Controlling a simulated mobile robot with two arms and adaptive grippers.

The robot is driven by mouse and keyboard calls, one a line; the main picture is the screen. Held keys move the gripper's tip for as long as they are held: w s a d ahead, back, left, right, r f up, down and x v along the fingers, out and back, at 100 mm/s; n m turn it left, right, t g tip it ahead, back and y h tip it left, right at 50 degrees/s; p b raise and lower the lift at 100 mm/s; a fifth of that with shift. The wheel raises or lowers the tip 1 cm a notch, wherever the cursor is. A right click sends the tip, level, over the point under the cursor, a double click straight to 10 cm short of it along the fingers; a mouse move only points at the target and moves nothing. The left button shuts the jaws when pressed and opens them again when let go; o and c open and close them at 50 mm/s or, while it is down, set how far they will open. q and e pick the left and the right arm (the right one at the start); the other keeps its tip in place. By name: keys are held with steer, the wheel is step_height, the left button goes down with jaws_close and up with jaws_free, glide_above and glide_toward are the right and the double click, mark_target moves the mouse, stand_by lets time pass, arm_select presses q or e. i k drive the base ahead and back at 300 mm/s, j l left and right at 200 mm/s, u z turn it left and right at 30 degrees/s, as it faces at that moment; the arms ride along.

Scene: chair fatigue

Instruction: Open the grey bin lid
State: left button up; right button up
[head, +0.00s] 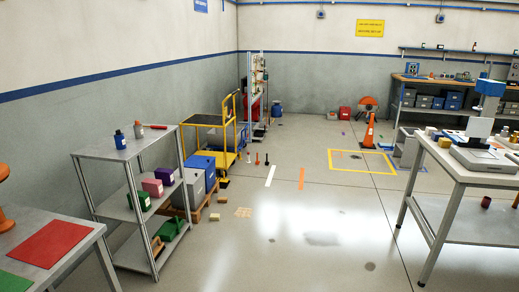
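A grey bin (207,180) stands on a wooden pallet on the floor, behind the grey metal shelf on the left. Neither of my grippers is in view.
The metal shelf (124,153) holds small coloured boxes and bottles. A yellow cart (229,120) stands behind the bins. A workbench (455,180) is at right, a table with a red mat (48,243) at lower left. The middle floor is mostly clear.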

mark_target(191, 174)
steer(key=i+l, duration=0.1)
steer(key=i, duration=0.9)
steer(key=i+l, duration=0.1)
steer(key=i, duration=0.9)
steer(key=i+u, duration=0.2)
steer(key=i, duration=0.2)
steer(key=i+l+u, duration=0.2)
steer(key=i, duration=0.2)
steer(key=i+l+u, duration=0.2)
steer(key=i, duration=0.15)
steer(key=i+l+u, duration=0.1)
steer(key=l+u, duration=0.25)
steer(key=l, duration=0.55)
steer(key=l+u, duration=0.35)
steer(key=l, duration=0.5)
steer(key=k+l+u, duration=0.1)
steer(key=l+u, duration=0.2)
steer(key=l, duration=0.6)
